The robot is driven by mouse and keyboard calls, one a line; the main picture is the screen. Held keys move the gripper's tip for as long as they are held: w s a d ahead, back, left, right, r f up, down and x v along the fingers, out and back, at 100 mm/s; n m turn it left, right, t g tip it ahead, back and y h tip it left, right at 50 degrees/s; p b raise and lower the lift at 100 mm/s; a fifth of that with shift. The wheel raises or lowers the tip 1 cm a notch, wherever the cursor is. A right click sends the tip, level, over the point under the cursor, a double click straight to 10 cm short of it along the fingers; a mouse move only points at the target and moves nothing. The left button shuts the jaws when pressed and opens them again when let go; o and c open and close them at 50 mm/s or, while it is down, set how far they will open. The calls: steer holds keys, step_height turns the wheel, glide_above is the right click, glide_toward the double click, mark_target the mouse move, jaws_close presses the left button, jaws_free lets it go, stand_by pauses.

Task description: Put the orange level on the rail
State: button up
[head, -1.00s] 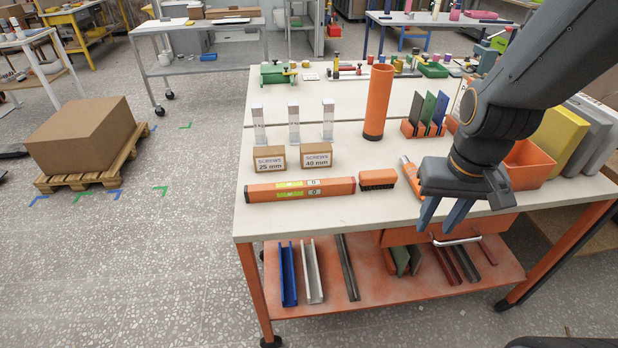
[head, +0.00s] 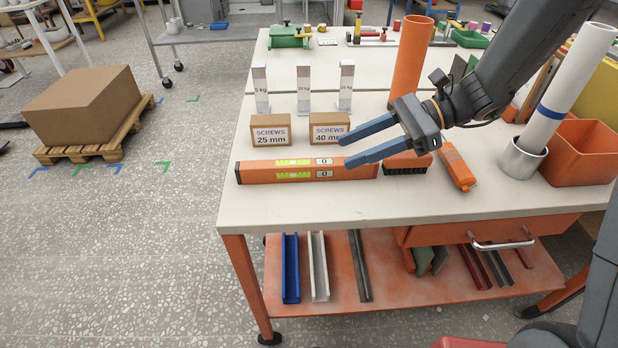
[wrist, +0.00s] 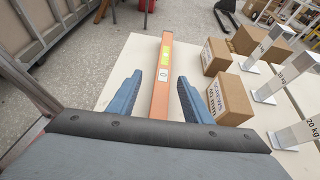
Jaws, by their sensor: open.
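The orange level (head: 262,173) lies along the front of the workbench top, with yellow-green vials and white "0" labels. It also shows in the wrist view (wrist: 160,98), running away between my fingers. My gripper (head: 347,150) is open and empty, its blue fingers pointing left above the right end of the level. In the wrist view my gripper (wrist: 160,77) has one finger on each side of the level, apart from it. Long channel pieces lie on the lower shelf: blue (head: 290,268), white (head: 318,267) and dark grey (head: 360,265). I cannot tell which thing is the rail.
Two screw boxes (head: 270,131) (head: 329,128) stand close behind the level. Metal weights (head: 303,90) stand behind them. A brush (head: 405,168), an orange tool (head: 457,167) and a cup (head: 522,160) holding a white tube are to the right. The bench's front strip is clear.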

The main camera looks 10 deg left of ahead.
mark_target(311, 162)
steer(key=shift+w+a+y, duration=0.3)
steer(key=shift+w, duration=0.2)
steer(key=shift+a+m, duration=0.3)
steer(key=shift+x, duration=0.85)
steer(key=x, duration=0.2)
steer(key=p+x, duration=0.1)
steer(key=x, duration=0.1)
steer(key=shift+s+f, duration=0.2)
steer(key=shift+s, duration=0.15)
steer(key=shift+s+a+f, duration=0.1)
steer(key=shift+a+f, duration=0.2)
steer(key=shift+a, duration=0.15)
jaws_close()
